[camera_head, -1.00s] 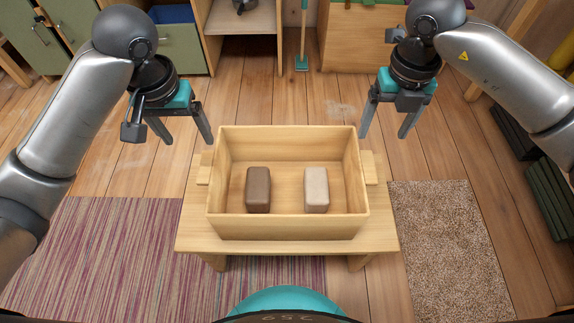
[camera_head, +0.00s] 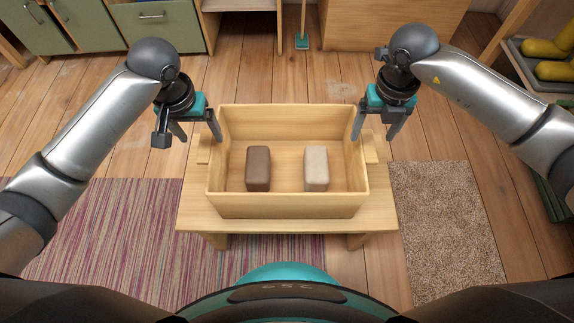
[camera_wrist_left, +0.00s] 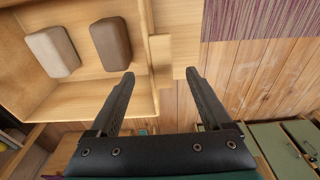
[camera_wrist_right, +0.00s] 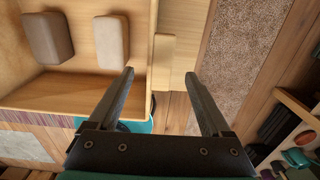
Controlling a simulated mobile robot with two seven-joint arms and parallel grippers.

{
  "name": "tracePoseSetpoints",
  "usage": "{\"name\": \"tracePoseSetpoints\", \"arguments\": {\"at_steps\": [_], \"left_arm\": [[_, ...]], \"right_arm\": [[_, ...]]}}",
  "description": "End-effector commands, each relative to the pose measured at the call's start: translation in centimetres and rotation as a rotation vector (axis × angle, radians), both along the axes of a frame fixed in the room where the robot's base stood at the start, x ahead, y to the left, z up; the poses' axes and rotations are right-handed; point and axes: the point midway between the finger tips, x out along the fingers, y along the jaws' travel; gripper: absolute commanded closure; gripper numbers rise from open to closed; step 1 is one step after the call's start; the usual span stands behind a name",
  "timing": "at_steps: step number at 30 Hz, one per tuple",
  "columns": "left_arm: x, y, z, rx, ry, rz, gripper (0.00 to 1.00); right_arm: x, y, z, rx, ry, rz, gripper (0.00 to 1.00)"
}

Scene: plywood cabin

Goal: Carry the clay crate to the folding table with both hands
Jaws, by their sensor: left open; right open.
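The clay crate (camera_head: 287,206) is a light wooden box standing on a low wooden table (camera_head: 290,225). It holds a brown clay block (camera_head: 258,169) and a cream clay block (camera_head: 316,169). A wooden handle sticks out on each side, a left one (camera_head: 204,149) and a right one (camera_head: 371,147). My left gripper (camera_head: 199,138) is open and empty just beyond the left handle; in the left wrist view its fingers (camera_wrist_left: 160,78) point toward that handle (camera_wrist_left: 160,61). My right gripper (camera_head: 373,138) is open by the right handle, which lies between its fingers' lines in the right wrist view (camera_wrist_right: 162,62). No folding table can be identified.
A striped rug (camera_head: 100,235) lies at left and a beige rug (camera_head: 447,230) at right. Green cabinets (camera_head: 160,30) stand at the back left. A shelf with yellow boots (camera_head: 545,60) is at the right.

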Motion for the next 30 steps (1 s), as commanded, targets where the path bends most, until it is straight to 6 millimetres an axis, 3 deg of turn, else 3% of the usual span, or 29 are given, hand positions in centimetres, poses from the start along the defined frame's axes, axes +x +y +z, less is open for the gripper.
{"name": "tracePoseSetpoints", "arguments": {"at_steps": [3, 10, 24, 30], "left_arm": [[0.2, 0.0, -2.4, 0.0, 0.004, 0.002, 0.18], [0.6, 0.0, -5.4, 0.0, 0.001, 0.001, 0.18], [0.8, 0.0, -6.3, 0.0, -0.001, 0.0, 0.18], [0.8, 0.0, -6.3, 0.0, -0.001, 0.0, 0.4]], "right_arm": [[-0.1, 0.0, -2.4, 0.0, 0.003, -0.001, 0.18], [0.0, 0.0, -5.4, 0.001, 0.001, 0.0, 0.18], [0.0, 0.0, -6.4, 0.0, -0.001, 0.0, 0.18], [0.0, 0.0, -6.3, 0.0, -0.001, 0.0, 0.4]]}}
